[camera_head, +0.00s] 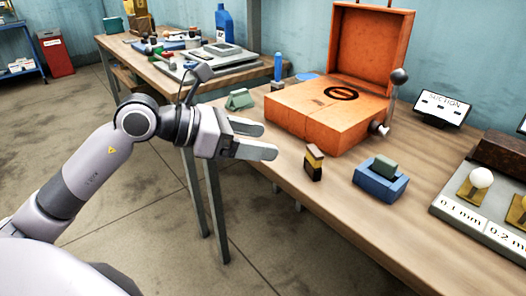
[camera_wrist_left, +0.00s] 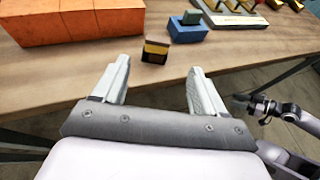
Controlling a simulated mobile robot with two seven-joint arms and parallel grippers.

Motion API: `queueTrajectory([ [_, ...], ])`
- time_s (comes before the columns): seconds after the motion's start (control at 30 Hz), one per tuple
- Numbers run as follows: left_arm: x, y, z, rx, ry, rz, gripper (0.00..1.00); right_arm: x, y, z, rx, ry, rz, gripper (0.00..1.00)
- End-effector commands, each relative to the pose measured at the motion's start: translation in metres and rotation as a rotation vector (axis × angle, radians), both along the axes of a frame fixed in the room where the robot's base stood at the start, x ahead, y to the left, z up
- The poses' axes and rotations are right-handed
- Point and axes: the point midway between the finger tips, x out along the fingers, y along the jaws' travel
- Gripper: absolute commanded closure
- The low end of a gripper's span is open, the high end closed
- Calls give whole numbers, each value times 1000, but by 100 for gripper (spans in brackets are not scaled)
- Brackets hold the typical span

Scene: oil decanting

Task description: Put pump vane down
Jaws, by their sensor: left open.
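My left gripper (camera_head: 268,141) is open and empty, held in front of the table edge. It also shows in the left wrist view (camera_wrist_left: 159,66), with both fingers apart and nothing between them. A small block with a brown top, yellow band and black base (camera_head: 313,163) stands upright on the table, just beyond the fingertips and apart from them. A blue block (camera_head: 380,186) to its right has a grey-green piece (camera_head: 385,165) seated in its top. I cannot tell which piece is the pump vane. Part of my other arm shows at the right of the left wrist view; its jaws are unclear.
An orange case (camera_head: 325,115) with its lid raised stands behind, with a ball-topped lever at its side. A green wedge (camera_head: 239,99) lies to its left. A SUCTION sign (camera_head: 442,107) and a labelled grey tray (camera_head: 458,212) are at the right. The table's front strip is bare.

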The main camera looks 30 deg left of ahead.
Motion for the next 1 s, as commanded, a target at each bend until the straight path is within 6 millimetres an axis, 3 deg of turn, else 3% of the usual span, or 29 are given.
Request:
queueTrajectory([
  [0.17, -13, -31, -13, -273, 97, -66, 28, 0, 0, -1, 0, 1, 0, 57],
  [0.3, -24, -57, -20, -735, 265, -83, 28, 0, 0, 0, 0, 1, 0, 57],
  [0.43, -23, -56, -34, -1194, 448, 7, 28, 0, 0, -1, -1, 2, 1, 57],
  [0.53, -19, -43, -60, -1534, 599, 144, 28, -1, 0, -1, -1, 2, 1, 57],
  [0.67, -19, -24, -122, -1943, 807, 417, 28, -1, -1, -1, -3, 1, 2, 57],
  [0.77, -34, -17, -187, -2217, 974, 694, 28, -1, -1, -1, -4, 1, 2, 57],
  [0.9, -77, -26, -274, -2487, 1193, 1116, 28, -1, -1, -1, -4, 2, 3, 57],
  [0.97, -97, -34, -302, -2556, 1270, 1277, 28, -1, -1, -1, -4, 2, 3, 57],
  [1.0, -110, -40, -317, 2476, -1258, -1312, 28, -1, -1, -1, -4, 2, 3, 57],
])
